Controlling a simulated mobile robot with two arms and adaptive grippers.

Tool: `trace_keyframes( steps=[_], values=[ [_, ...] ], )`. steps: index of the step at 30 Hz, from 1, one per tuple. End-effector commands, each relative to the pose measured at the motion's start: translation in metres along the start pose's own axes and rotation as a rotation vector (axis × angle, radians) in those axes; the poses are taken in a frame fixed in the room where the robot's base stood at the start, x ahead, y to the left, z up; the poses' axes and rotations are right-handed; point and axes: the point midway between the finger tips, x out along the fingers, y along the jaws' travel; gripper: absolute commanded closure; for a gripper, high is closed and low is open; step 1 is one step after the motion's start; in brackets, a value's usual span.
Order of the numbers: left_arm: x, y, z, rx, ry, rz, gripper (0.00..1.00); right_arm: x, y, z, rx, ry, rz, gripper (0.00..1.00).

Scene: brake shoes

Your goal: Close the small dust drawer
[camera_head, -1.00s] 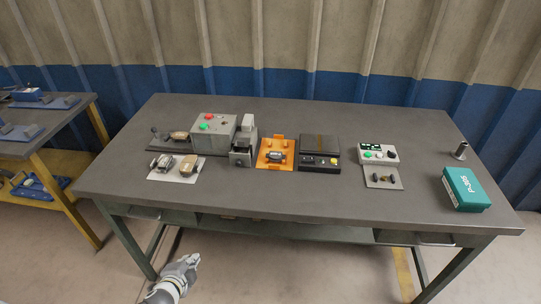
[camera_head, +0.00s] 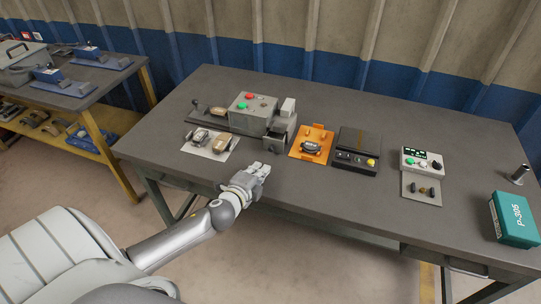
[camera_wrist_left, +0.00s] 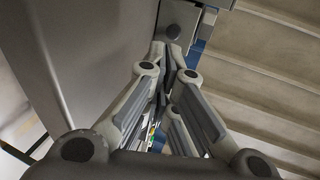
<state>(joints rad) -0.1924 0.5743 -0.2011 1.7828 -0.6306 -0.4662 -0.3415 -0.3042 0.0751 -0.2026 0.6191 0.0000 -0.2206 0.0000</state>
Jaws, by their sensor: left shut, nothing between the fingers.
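The small dust drawer (camera_head: 274,144) is the low grey box at the front of the small grey unit (camera_head: 288,112), right of the larger grey machine. It sticks out toward the table's front edge. In the left wrist view its grey front (camera_wrist_left: 181,17) with a dark round knob shows just beyond the fingertips. My left gripper (camera_head: 262,167) is shut and empty, in front of and slightly left of the drawer, and looks apart from it. The left wrist view shows its fingers (camera_wrist_left: 168,55) together, pointing toward the drawer front. My right gripper is not in view.
A larger grey machine (camera_head: 253,107) with red and green buttons stands left of the drawer. A white plate (camera_head: 199,150) with brake shoes lies at the front left. An orange fixture (camera_head: 298,149) and a black device (camera_head: 355,153) stand to the right. The table front (camera_head: 300,190) is clear.

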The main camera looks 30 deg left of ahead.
Motion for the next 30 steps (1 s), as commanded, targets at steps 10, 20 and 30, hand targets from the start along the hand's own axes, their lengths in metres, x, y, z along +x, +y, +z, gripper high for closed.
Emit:
trace_keyframes(
  steps=[10, 20, 30],
  values=[
    [0.051, -0.006, 0.000, -0.001, 0.000, -0.001, 1.00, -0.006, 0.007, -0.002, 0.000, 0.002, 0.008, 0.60],
    [0.075, -0.011, 0.000, -0.001, 0.000, 0.002, 1.00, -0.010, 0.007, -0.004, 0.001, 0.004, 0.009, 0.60],
    [0.076, -0.011, -0.001, -0.001, 0.001, 0.001, 1.00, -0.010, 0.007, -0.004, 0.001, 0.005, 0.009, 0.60]
  ],
)
